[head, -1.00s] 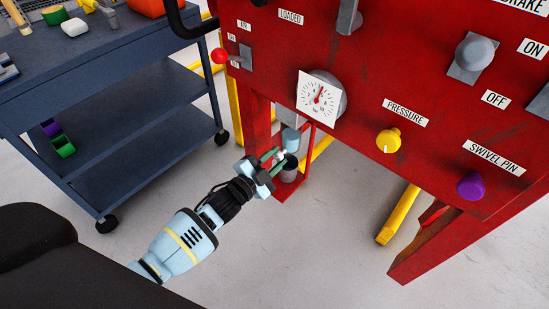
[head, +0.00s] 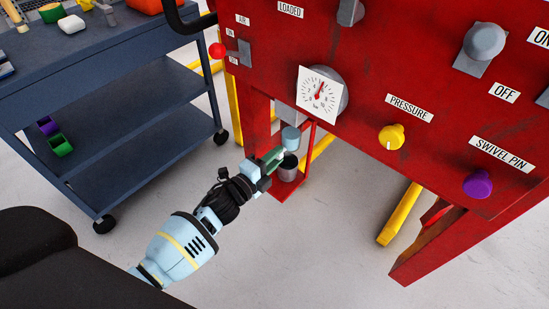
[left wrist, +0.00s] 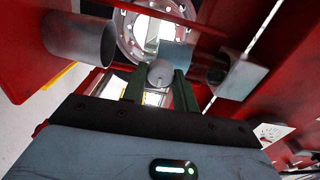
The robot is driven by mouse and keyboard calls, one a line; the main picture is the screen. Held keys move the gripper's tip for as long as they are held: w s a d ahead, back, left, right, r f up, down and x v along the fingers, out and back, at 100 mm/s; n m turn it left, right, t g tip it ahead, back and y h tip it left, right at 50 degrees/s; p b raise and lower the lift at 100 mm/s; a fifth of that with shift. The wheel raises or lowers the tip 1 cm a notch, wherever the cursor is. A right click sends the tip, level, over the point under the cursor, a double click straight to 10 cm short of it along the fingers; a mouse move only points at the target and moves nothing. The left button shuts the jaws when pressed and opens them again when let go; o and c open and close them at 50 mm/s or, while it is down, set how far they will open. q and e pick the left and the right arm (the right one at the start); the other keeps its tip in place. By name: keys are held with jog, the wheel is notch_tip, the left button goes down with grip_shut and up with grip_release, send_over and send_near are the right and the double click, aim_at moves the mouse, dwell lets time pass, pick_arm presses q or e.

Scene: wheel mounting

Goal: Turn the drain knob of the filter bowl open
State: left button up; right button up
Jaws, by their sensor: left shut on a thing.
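The filter bowl (head: 290,138) is a pale blue cylinder hanging under the left part of the red panel. In the left wrist view the bowl (left wrist: 176,54) is a translucent bluish block just beyond the fingers. The drain knob (left wrist: 160,74) is a small pale round piece at its end, between my two green fingertips. My left gripper (head: 278,155) reaches in from the lower left, just below the bowl, and is shut on the knob. In the head view its fingers mostly hide the knob. My right gripper is not in view.
A grey cup (head: 288,170) stands below the bowl on a red bracket (head: 291,193), close to my left fingers; it also shows in the left wrist view (left wrist: 78,38). The red panel (head: 430,60) with a gauge (head: 320,93) is above. A blue cart (head: 130,125) stands left.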

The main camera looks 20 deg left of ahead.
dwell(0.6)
pick_arm(q)
jog(key=o, duration=0.9)
jog(key=shift+o, duration=0.2)
jog(key=shift+s, duration=0.1)
jog(key=v, duration=0.7)
jog(key=shift+s+p, duration=0.3)
jog(key=shift+p, duration=0.15)
jog(key=shift+a, duration=0.1)
